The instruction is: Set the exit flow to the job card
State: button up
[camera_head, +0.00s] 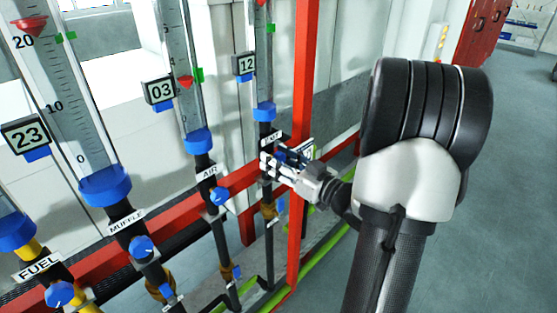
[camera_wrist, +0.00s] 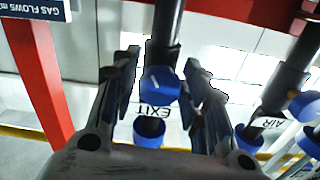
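The exit flow tube (camera_head: 264,70) is the rightmost tube, with a tag reading 12 (camera_head: 245,65), a green marker (camera_head: 271,28) and a red float (camera_head: 262,3) cut by the top edge, above the marker. The EXIT label (camera_wrist: 152,110) appears upside down in the wrist view. My gripper (camera_head: 270,162) is at the exit line below the tube. In the wrist view its open fingers (camera_wrist: 163,88) stand on either side of the blue exit knob (camera_wrist: 160,86), with gaps visible on both sides. A card headed GAS FLOWS (camera_wrist: 40,9) is mostly cut off.
The air tube (camera_head: 182,70), tagged 03, and the muffle tube (camera_head: 65,90), tagged 23, stand to the left. The air knob (camera_head: 220,196) is close by. A red post (camera_head: 303,90) rises right beside my gripper. Open floor (camera_head: 510,180) lies to the right.

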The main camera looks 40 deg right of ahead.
jog(key=c, duration=0.6)
jog(key=shift+n+b, duration=0.5)
jog(key=shift+n, duration=0.1)
jog(key=shift+c, duration=0.3)
jog(key=o, duration=1.1)
jog(key=s, duration=0.8)
jog(key=s+d, duration=0.1)
jog(key=s, duration=0.3)
